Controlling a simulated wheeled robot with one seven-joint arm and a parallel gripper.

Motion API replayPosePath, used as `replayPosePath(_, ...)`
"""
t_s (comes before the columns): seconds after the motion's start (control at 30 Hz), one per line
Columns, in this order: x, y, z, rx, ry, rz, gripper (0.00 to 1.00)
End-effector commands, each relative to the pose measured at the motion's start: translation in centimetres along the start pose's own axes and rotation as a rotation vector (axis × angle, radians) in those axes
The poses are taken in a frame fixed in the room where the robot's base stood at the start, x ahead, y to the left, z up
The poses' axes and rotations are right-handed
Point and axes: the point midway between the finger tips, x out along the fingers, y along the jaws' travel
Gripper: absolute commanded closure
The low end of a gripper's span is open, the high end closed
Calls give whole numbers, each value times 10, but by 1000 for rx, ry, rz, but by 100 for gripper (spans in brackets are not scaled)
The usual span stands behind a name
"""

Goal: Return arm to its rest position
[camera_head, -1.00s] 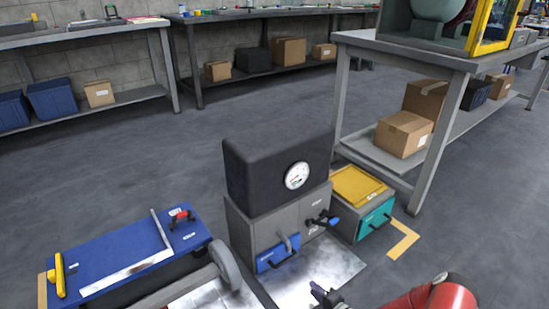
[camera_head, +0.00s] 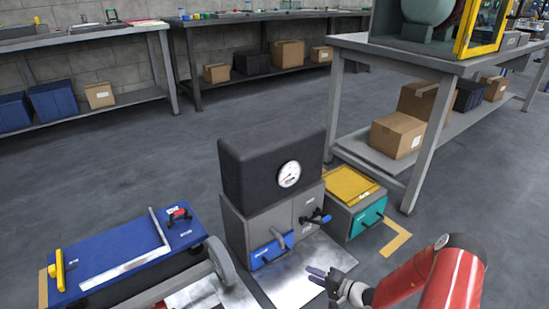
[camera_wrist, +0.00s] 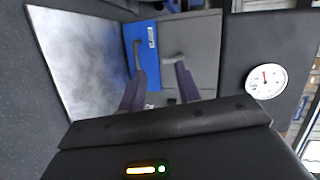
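My gripper (camera_head: 318,276) is at the lower middle of the head view, at the end of my red arm, over the shiny metal plate in front of the grey cabinet (camera_head: 258,235). In the wrist view my gripper (camera_wrist: 157,75) shows two dark fingers standing apart, with nothing visible held between them. Beyond the fingers are the blue drawer front (camera_wrist: 141,50) and the grey cabinet face. The fingers look apart from the drawer handle (camera_head: 279,238).
A black box with a round gauge (camera_head: 289,174) sits on the cabinet. A teal-fronted box with a yellow lid (camera_head: 350,184) stands to its right, near a workbench leg (camera_head: 425,150). Open floor (camera_head: 120,165) lies behind.

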Motion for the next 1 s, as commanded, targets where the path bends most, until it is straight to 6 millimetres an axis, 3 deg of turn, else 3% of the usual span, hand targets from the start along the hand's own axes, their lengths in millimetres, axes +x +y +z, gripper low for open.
replayPosePath(0.17, -9, -73, 7, -90, -173, 52, 67)
replayPosePath(0.5, -51, -213, 54, -272, -488, 310, 67)
replayPosePath(0.73, -95, -289, 91, -396, -574, 545, 67)
replayPosePath(1.0, -160, -363, 134, -549, -522, 819, 67)
